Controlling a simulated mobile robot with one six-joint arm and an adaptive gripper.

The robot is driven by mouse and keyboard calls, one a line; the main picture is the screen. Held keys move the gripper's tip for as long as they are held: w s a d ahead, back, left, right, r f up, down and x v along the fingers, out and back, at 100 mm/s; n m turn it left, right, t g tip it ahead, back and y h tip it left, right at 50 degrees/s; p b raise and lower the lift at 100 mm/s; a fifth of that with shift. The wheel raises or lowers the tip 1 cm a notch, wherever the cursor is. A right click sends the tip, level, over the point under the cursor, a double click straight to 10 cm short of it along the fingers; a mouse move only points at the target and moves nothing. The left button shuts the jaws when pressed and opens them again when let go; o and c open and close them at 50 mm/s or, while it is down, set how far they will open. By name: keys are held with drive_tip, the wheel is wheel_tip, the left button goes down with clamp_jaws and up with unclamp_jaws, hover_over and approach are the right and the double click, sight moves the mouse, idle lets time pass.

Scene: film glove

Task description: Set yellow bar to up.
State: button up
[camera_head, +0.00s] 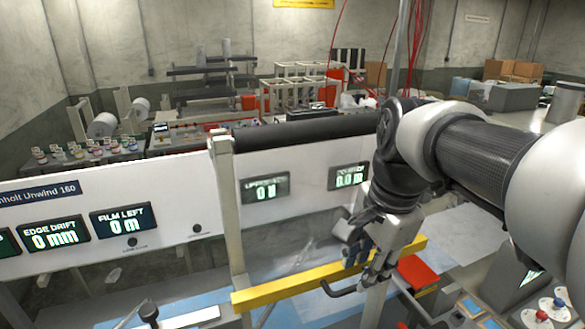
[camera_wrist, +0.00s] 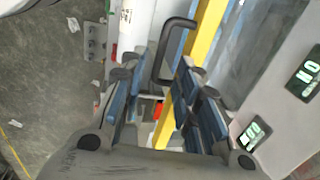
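The yellow bar (camera_head: 285,287) runs nearly level, rising slightly to the right, below the white panel in the head view. A black U-shaped handle (camera_head: 338,291) sticks out from its front. In the wrist view the yellow bar (camera_wrist: 206,35) runs steeply down the picture and passes behind the right finger. The handle (camera_wrist: 160,62) shows there between and beyond the fingertips. My gripper (camera_head: 366,262) is in front of the bar's right half, close to the handle, pointing down at it. My gripper (camera_wrist: 155,78) is open, its blue-padded fingers apart; contact with the handle cannot be told.
A white panel (camera_head: 130,190) with lit displays stands behind and left of the bar. A black roller (camera_head: 305,131) lies above it. A red block (camera_head: 417,272) is right of my gripper. A control desk with knobs (camera_head: 545,312) is at the lower right.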

drive_tip(key=shift+w+a+f, duration=0.1)
drive_tip(key=shift+w+f, duration=0.1)
drive_tip(key=shift+f, duration=0.9)
drive_tip(key=shift+w+a+f, duration=0.1)
drive_tip(key=shift+w+f, duration=0.1)
drive_tip(key=shift+f, duration=0.85)
clamp_jaws()
